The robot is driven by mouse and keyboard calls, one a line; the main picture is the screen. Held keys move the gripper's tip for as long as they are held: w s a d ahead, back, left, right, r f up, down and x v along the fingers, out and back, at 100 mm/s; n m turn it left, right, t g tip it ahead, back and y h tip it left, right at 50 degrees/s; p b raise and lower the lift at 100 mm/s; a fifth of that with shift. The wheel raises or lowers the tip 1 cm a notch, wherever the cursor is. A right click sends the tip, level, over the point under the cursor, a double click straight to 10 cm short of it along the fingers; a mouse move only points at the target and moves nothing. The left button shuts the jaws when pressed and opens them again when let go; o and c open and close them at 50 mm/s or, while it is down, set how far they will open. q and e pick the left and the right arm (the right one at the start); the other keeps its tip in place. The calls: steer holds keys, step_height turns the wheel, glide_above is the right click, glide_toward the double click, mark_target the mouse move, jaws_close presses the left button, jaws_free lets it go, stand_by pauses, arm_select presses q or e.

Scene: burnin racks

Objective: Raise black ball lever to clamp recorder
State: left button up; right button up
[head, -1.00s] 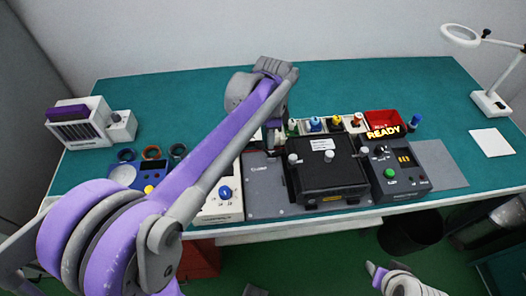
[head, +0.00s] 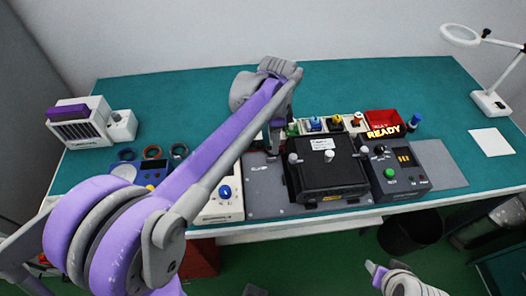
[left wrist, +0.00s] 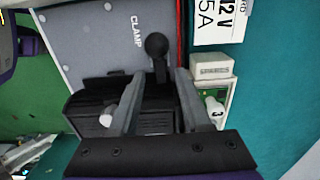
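The black ball lever (left wrist: 157,46) stands by the "CLAMP" lettering on a grey base plate (left wrist: 105,35) in the left wrist view; its ball shows just beyond my fingertips. My left gripper (left wrist: 160,76) is open, with one finger on each side of the lever's stem and gaps visible. The black recorder (head: 327,170) sits on the base plate in the head view, and part of it shows behind the fingers in the left wrist view. In the head view my left gripper (head: 274,142) is down at the recorder's left back corner, where the lever is hard to see. My right arm's end (head: 395,280) is low at bottom right.
A white box with a blue knob (head: 224,193) is at left. The table's back is clear.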

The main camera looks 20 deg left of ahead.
stand_by(0.3)
arm_select(q)
step_height(320, 180, up, 9)
steer(key=p, duration=0.5)
arm_select(e)
step_height(320, 180, up, 7)
steer(key=w, duration=0.2)
steer(key=shift+w, duration=0.15)
arm_select(q)
steer(key=shift+s+f, duration=0.1)
arm_select(e)
steer(key=shift+f, duration=0.1)
